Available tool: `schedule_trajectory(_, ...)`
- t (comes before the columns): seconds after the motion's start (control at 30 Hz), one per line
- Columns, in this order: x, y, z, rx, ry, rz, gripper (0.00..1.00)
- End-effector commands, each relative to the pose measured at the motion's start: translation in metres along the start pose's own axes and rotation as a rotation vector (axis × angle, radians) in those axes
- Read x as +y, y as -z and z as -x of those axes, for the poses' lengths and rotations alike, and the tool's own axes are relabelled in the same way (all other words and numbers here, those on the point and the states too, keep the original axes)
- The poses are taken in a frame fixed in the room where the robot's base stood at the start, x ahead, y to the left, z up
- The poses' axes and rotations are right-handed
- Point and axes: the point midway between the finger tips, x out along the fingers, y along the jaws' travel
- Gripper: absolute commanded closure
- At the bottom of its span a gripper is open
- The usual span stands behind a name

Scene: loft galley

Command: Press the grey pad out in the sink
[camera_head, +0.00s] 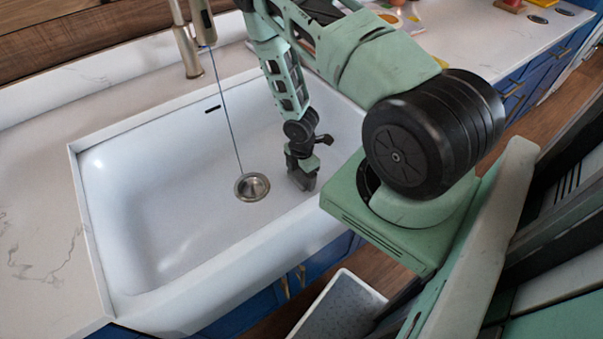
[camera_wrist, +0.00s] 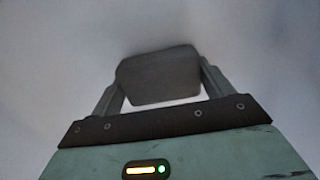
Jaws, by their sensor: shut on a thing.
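The white sink (camera_head: 175,235) fills the middle of the head view, with a round metal drain (camera_head: 252,187) in its floor. My gripper (camera_head: 302,180) reaches down into the sink, to the right of the drain. In the wrist view the grey pad (camera_wrist: 160,76) sits between the two fingers of my gripper (camera_wrist: 160,90), which are shut on it. Pale sink surface lies behind the pad. I cannot tell whether the pad touches the sink. In the head view the pad is hard to tell apart from the dark gripper end.
A tap (camera_head: 183,40) stands at the sink's back edge, and a thin line hangs from its spout towards the drain. Pale worktop (camera_head: 40,230) lies left of the sink. Several small things lie on the worktop at the back right. A grey-topped bin or stool (camera_head: 340,308) stands below the front.

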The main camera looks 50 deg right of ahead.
Motion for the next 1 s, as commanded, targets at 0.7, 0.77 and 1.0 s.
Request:
schedule_trajectory(0.7, 0.001, -0.001, 0.06, -0.001, -0.004, 0.0, 0.39)
schedule_trajectory(0.77, 0.001, -0.001, 0.065, -0.001, -0.004, 0.0, 0.39)
schedule_trajectory(1.0, 0.002, -0.001, 0.083, -0.001, -0.005, 0.0, 0.39)
